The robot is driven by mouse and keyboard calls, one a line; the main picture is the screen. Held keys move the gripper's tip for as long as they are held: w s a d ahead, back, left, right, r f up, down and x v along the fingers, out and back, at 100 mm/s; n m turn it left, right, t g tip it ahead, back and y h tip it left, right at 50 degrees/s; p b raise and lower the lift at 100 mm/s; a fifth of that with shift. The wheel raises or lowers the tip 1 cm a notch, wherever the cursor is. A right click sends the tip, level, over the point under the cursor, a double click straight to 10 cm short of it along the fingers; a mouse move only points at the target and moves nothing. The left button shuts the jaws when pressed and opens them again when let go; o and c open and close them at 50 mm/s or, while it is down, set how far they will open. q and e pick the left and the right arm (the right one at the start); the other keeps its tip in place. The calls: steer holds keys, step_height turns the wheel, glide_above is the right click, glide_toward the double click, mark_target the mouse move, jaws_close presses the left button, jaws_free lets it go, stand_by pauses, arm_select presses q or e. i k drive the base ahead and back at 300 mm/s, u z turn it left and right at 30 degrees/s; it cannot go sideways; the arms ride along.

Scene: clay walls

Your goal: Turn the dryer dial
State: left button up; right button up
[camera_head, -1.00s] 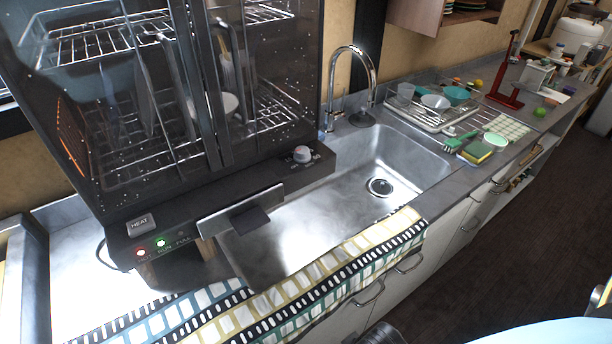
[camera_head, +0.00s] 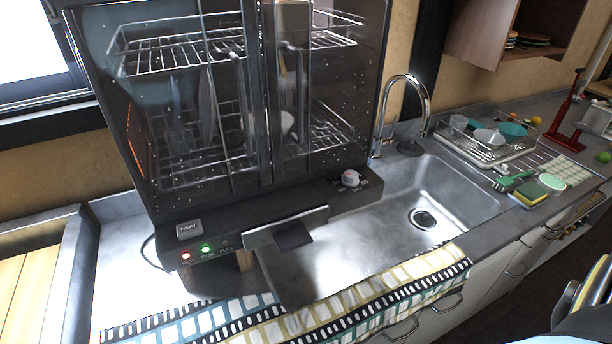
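The dish dryer (camera_head: 115,222) is a dark cabinet with clear doors, standing on the counter at the sink's left end. Its dial (camera_head: 350,178) is a round pale grey knob with a reddish mark, at the right end of the front panel. Small markings around the dial are too small to read. A grey HEAT button (camera_head: 189,229) is at the panel's left end, above a red light (camera_head: 186,256) and a green light (camera_head: 206,250). Neither gripper shows, and nothing touches the dial. Part of my own body shows at the lower right edge.
A steel sink (camera_head: 400,240) and tall faucet (camera_head: 424,100) are right of the dryer. A patterned towel (camera_head: 350,310) hangs over the counter's front edge. A dish rack (camera_head: 490,150), sponge (camera_head: 528,193) and green brush (camera_head: 512,181) lie farther right. A grey plate (camera_head: 290,216) juts from the dryer's front.

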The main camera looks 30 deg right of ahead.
mark_target(350, 178)
steer(key=u, duration=0.85)
steer(key=k, duration=2)
steer(key=z, duration=1.05)
steer(key=i, duration=1.65)
steer(key=z, duration=0.05)
